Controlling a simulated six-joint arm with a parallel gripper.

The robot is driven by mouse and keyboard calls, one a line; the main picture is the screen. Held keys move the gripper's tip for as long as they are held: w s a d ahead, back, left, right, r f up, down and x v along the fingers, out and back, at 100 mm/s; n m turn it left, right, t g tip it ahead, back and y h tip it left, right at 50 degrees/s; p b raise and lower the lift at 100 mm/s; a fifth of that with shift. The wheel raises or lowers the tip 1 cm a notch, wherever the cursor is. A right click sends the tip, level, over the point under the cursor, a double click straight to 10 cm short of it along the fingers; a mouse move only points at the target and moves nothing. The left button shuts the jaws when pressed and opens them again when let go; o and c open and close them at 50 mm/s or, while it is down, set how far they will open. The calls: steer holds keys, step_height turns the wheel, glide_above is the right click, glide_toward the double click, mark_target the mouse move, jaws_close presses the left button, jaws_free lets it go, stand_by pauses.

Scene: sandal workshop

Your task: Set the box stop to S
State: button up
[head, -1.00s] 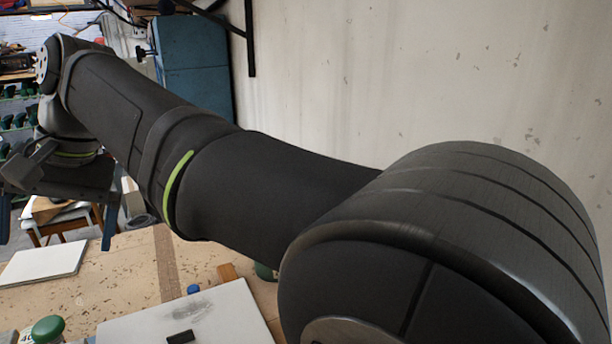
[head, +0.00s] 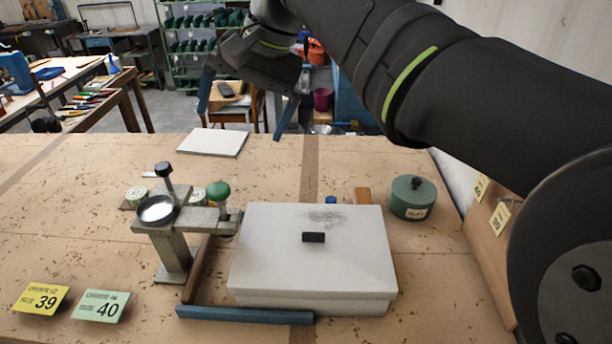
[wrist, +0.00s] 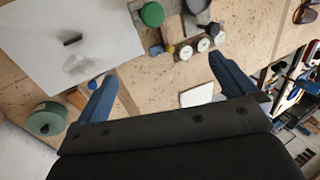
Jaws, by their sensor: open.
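A closed white box (head: 270,240) with a small black block (head: 314,237) on its lid sits mid-bench; it shows at upper left in the wrist view (wrist: 40,30). A blue bar (head: 245,315) along its front and a brown strip (head: 198,270) at its left meet at a corner. A grey metal stand (head: 172,245) with a green knob (head: 218,191) is left of the box. Behind it are several round white marked discs (wrist: 203,45), their marks unreadable. I cannot tell which part is the box stop. My gripper (head: 245,110) is open and empty above the bench's far side; its blue fingers show in the wrist view (wrist: 162,70).
A green lidded pot (head: 413,200) stands at right, a white slab (head: 213,142) lies at the far edge. Yellow "39" (head: 40,299) and green "40" (head: 101,307) cards lie front left. A board with tags (head: 490,225) leans at right. The left-centre bench is mostly clear.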

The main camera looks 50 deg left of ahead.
steer(key=shift+a, duration=0.1)
steer(key=c, duration=0.5)
steer(key=a+f+m, duration=0.1)
steer(key=w+a+m, duration=0.1)
steer(key=shift+a+f, duration=0.3)
steer(key=shift+f, duration=0.05)
steer(key=c, duration=0.7)
steer(key=w+a+f+m, duration=0.1)
steer(key=a+f+m, duration=0.2)
steer(key=w+a+f+m+h, duration=0.1)
steer(key=a+f+m, duration=0.2)
steer(key=a+m, duration=0.1)
steer(key=w+a+f+m, duration=0.2)
steer(key=a+f+m, duration=0.1)
steer(key=a+m, duration=0.1)
steer(key=shift+f+g, duration=0.15)
steer(key=shift+g, duration=0.25)
steer(key=shift+c, duration=0.2)
steer(key=x, duration=1.7)
steer(key=shift+d+f, duration=0.2)
steer(key=shift+f, duration=0.2)
steer(key=shift+m+h, duration=0.3)
jaws_close()
